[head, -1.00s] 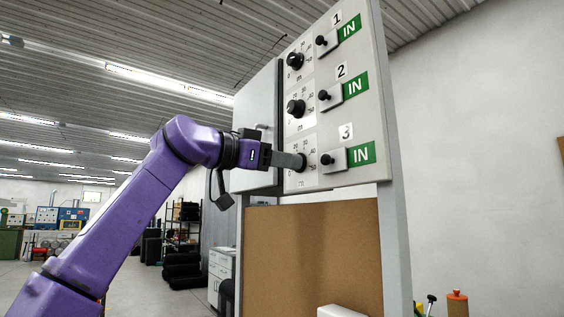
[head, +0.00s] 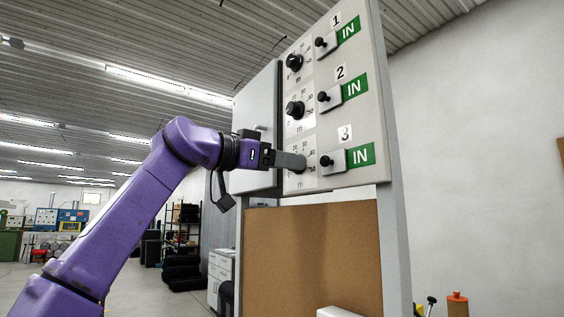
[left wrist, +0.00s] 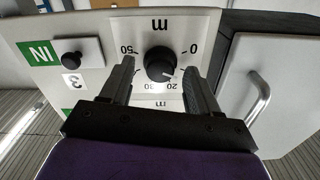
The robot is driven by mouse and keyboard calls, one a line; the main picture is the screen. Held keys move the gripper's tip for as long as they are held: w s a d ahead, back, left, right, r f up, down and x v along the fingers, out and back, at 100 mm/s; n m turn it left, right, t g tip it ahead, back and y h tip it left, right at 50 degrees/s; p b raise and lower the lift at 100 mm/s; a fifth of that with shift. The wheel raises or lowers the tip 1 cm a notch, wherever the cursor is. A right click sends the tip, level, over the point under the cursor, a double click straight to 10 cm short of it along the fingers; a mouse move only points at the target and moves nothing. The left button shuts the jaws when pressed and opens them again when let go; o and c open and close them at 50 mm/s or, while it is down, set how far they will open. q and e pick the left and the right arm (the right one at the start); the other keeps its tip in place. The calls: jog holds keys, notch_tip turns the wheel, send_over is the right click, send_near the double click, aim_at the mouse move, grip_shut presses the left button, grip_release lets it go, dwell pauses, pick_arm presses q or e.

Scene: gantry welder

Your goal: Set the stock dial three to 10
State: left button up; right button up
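Stock dial three is a black round knob on a white scale plate (left wrist: 150,25). In the left wrist view the knob (left wrist: 158,64) sits between the two fingers of my left gripper (left wrist: 160,78), with a gap on each side. That gripper is open. A small white mark on the knob points to the lower right, between the 20 and the 0 of the upside-down scale; the 10 is hidden by the right-hand finger. In the head view my left gripper (head: 301,162) covers most of the dial. My right gripper is not in view.
Dials one (head: 294,62) and two (head: 295,109) are above on the same panel. A small black-knobbed switch (head: 326,161) with a green IN label (head: 361,155) is right beside dial three. A grey cabinet door (head: 258,115) with a handle is on the left. A brown board (head: 312,255) is below.

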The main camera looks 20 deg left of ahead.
pick_arm(q)
jog(key=shift+s, duration=0.1)
jog(key=b+v, duration=0.4)
jog(key=v, duration=0.6)
jog(key=shift+s+a, duration=0.1)
jog(key=shift+a, duration=0.1)
